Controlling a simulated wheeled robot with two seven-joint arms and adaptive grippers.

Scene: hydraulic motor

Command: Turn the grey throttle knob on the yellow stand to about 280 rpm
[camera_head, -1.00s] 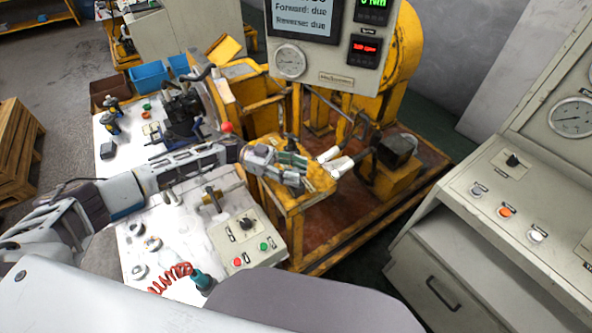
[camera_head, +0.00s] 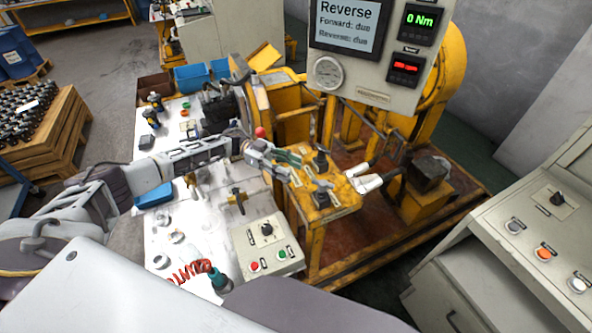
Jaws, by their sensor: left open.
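The yellow stand (camera_head: 346,199) is right of centre in the head view. A small dark grey knob (camera_head: 322,197) sits on its top; I take this to be the throttle knob, though its pointer is too small to read. My left gripper (camera_head: 303,168) reaches in from the left. Its fingers are spread and empty over the stand's left edge, just above and left of the knob; I cannot tell whether they touch it. The panel behind shows "Reverse" and a green 0 Nm readout (camera_head: 419,19). The red readout (camera_head: 405,66) below it is unreadable. My right gripper is not in view.
A dark upright fitting (camera_head: 320,160) stands behind the knob, and two white handle-like parts (camera_head: 366,183) lie to its right. A white bench (camera_head: 207,212) with a button box (camera_head: 268,246) is at left. A grey console (camera_head: 545,235) stands at right.

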